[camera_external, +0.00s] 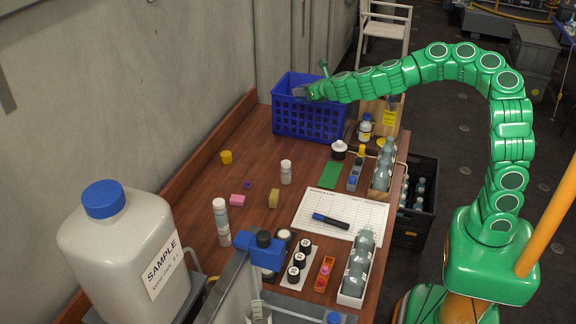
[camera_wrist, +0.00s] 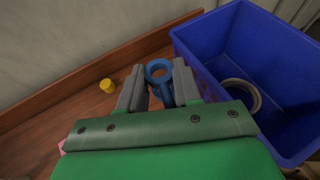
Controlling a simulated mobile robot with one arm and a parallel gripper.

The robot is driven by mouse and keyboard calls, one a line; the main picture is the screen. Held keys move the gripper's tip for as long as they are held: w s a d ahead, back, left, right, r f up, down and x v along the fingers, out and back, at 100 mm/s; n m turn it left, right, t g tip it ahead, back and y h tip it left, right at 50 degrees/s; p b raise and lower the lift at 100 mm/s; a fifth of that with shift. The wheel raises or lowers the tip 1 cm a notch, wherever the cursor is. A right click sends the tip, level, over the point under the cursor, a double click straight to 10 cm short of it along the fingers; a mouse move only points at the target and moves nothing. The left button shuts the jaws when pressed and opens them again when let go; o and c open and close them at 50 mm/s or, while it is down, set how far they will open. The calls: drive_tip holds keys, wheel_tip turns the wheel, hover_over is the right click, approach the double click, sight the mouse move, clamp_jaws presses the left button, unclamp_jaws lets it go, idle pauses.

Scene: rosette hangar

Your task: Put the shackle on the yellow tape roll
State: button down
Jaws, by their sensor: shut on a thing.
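My gripper (camera_wrist: 159,92) is shut on a blue ring-ended piece, which looks like the shackle (camera_wrist: 158,70). In the external view my gripper (camera_external: 302,92) is above the left part of the blue crate, and the shackle cannot be made out. In the wrist view the shackle is beside the crate's wall, above the wooden table. A small yellow round thing (camera_external: 226,157) stands on the table left of the crate and shows in the wrist view (camera_wrist: 106,86). Another yellow round thing (camera_external: 381,143) is partly hidden among bottles. I cannot tell which is the tape roll.
The blue crate (camera_external: 297,128) holds a grey ring (camera_wrist: 257,101). Bottles, a pink block (camera_external: 237,200), a yellow block (camera_external: 274,198) and a clipboard sheet (camera_external: 345,210) are on the table. A wooden ledge (camera_external: 160,214) runs along the wall. The table around the left yellow thing is clear.

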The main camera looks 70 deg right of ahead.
drive_tip(key=w+a+f+n+y, duration=0.1)
drive_tip(key=w+a+n+y, duration=0.2)
drive_tip(key=w+a, duration=0.4)
drive_tip(key=w+a+f+n+y, duration=0.2)
drive_tip(key=w+a+n+y, duration=0.15)
drive_tip(key=a, duration=0.55)
drive_tip(key=w+a+r+n+g+y, duration=0.1)
drive_tip(key=w+a+n+y, duration=0.15)
drive_tip(key=a, duration=0.85)
drive_tip(key=w+a+n+y, duration=0.2)
drive_tip(key=a+y, duration=0.2)
drive_tip(key=a, duration=0.6)
drive_tip(key=n+g+y, duration=0.6)
drive_tip(key=n+g, duration=0.3)
hover_over(210, 287)
wheel_tip(210, 287, down, 9)
drive_tip(key=shift+s+f, duration=0.1)
drive_tip(key=shift+f, duration=5)
drive_tip(key=shift+f, duration=0.1)
drive_tip(key=c, duration=0.8)
unclamp_jaws()
